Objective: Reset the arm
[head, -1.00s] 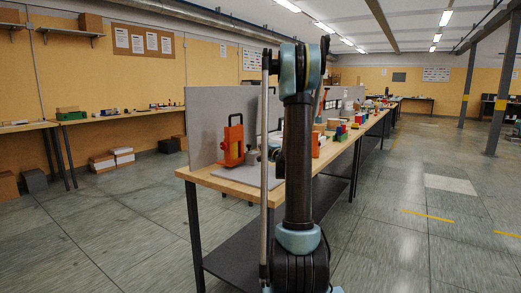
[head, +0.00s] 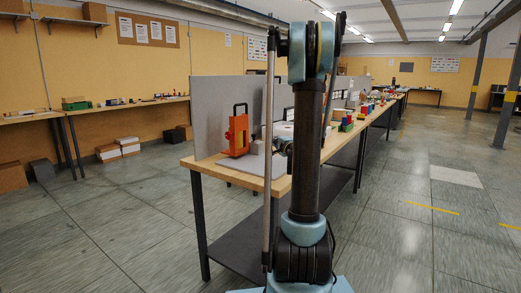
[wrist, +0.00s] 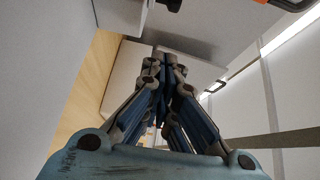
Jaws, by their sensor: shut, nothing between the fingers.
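My arm stands upright in the middle of the head view, in front of the workbench (head: 222,178). In the wrist view my gripper (wrist: 163,62) is shut and empty, its fingers together. In the head view most of my gripper is hidden behind the arm column. An orange device with a handle (head: 238,136) stands on the near end of the workbench, left of my arm. A strip of orange also shows at the top edge of the wrist view (wrist: 290,4). I cannot tell how far my gripper is from the things around it.
A grey divider panel (head: 206,105) runs along the bench. Several coloured items stand farther along it. A side table (head: 85,112) with small items lines the left wall, with boxes (head: 118,148) beneath. The floor at right (head: 430,240) is clear up to the pillars.

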